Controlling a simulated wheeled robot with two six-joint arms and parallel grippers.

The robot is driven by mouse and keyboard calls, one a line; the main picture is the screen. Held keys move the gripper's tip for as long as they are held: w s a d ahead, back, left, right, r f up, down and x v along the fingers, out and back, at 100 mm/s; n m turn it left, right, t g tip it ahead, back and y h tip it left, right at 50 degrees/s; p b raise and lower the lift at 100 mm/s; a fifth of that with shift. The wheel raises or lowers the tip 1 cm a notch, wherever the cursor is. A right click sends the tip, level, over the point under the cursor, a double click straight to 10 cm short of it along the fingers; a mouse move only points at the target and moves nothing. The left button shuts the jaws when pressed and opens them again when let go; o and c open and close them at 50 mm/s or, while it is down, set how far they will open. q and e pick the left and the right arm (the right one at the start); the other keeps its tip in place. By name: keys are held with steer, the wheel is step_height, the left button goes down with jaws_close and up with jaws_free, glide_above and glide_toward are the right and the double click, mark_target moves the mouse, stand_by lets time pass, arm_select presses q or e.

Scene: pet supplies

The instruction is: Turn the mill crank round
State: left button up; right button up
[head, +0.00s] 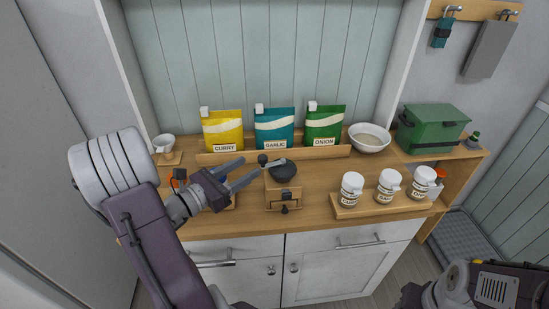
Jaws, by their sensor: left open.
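The mill (283,194) is a small wooden box with a dark bowl-shaped top and a small dark knob on its front, standing on the wooden counter. Its crank (274,162) lies across the top, with a dark round knob (263,159) at its left end. My left gripper (251,166) is open, with its two grey fingers pointing right toward the crank knob. The knob is close to the fingertips; I cannot tell whether they touch. Part of my right arm shows at the bottom right, but its gripper is out of view.
Curry (223,133), garlic (274,130) and onion (323,126) bags stand behind the mill on a wooden ledge. A white bowl (369,138) and green box (434,128) are to the right. White jars (351,190) stand on a wooden tray (385,208). A white cup (165,146) is at the left.

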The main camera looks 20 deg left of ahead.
mark_target(267, 157)
arm_select(q)
steer(key=x, duration=0.3)
steer(key=p+x, duration=0.1)
steer(key=x, duration=0.5)
steer(key=shift+w+d, duration=0.2)
steer(key=shift+d, duration=0.2)
jaws_close()
stand_by(0.8)
